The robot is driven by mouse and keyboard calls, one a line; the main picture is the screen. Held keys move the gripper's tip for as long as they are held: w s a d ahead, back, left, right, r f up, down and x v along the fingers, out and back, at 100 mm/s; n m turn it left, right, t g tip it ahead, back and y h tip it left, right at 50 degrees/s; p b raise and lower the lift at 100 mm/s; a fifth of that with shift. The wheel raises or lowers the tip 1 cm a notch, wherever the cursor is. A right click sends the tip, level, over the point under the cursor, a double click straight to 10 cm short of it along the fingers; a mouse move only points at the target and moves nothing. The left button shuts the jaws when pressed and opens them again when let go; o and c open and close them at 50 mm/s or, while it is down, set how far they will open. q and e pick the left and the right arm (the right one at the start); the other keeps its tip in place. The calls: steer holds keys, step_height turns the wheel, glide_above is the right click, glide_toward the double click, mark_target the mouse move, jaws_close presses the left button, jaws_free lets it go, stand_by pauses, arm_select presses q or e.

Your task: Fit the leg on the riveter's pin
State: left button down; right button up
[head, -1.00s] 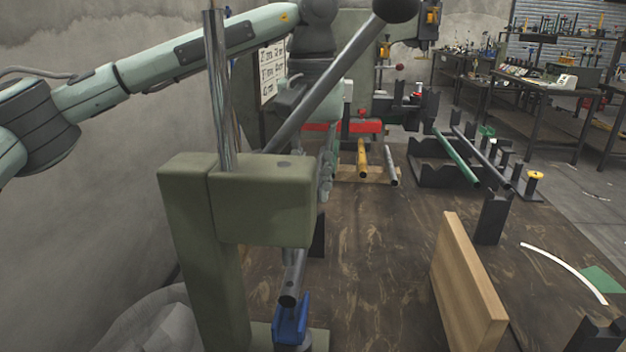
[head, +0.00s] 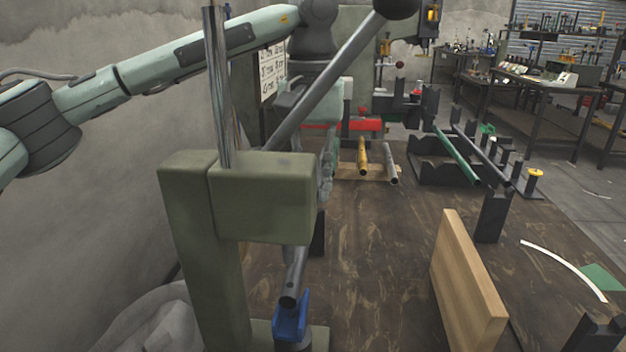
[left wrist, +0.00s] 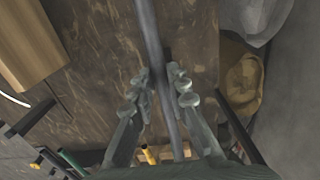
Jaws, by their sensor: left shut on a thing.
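The green riveter (head: 262,200) stands in the left foreground of the head view, with a polished rod and a long lever on top. The leg, a grey metal tube (head: 294,277), shows its open end below the riveter's head. That end is just above and behind a blue cradle-like piece (head: 290,322) at the riveter's base; I cannot tell whether they touch. The pin cannot be made out. My left gripper (left wrist: 163,78) is shut around the tube (left wrist: 152,30) in the left wrist view. In the head view the riveter hides its fingertips. My right gripper is not in view.
A wooden board (head: 465,285) stands on edge on the brown table (head: 385,265). Yellow (head: 362,157) and grey (head: 390,165) tubes lie farther back. A dark rack (head: 440,172) holds a green tube at the back right. The table's middle is clear.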

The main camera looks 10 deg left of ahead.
arm_select(q)
steer(key=shift+f+b, duration=0.55)
steer(key=shift+f, duration=0.55)
stand_by(0.3)
steer(key=c, duration=1.4)
jaws_free()
step_height(320, 180, up, 12)
